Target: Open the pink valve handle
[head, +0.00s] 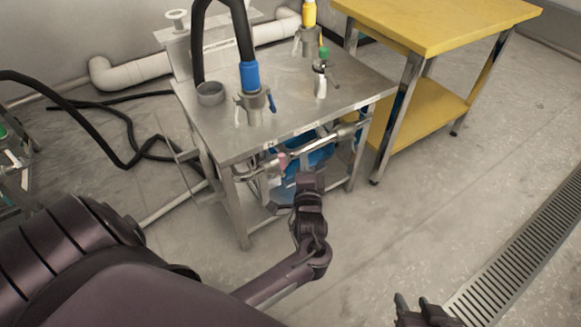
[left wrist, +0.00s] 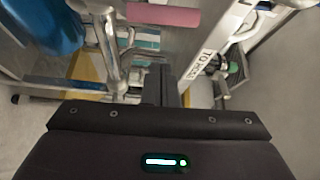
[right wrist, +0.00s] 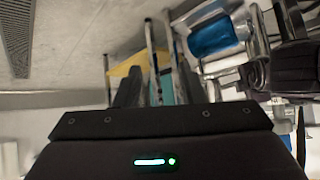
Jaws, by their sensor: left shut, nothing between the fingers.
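The pink valve handle (head: 282,160) is a small pink piece on the metal pipe along the front of the steel table. In the left wrist view it shows as a pink bar (left wrist: 163,15) at the top, beyond the fingertips. My left gripper (head: 309,178) is in front of the table, just right of and slightly below the handle in the head view. Its fingers (left wrist: 166,84) are together and empty, apart from the handle. My right gripper (head: 414,302) is low at the bottom right of the head view, far from the table. Its fingers (right wrist: 158,90) are spread and empty.
The steel table (head: 290,110) carries a blue-collared hose fitting (head: 250,78) and other valves. A blue container (head: 312,150) sits behind the front pipe (head: 325,140). A yellow table (head: 435,22) stands at right. Black hoses lie at left. The floor at right is clear.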

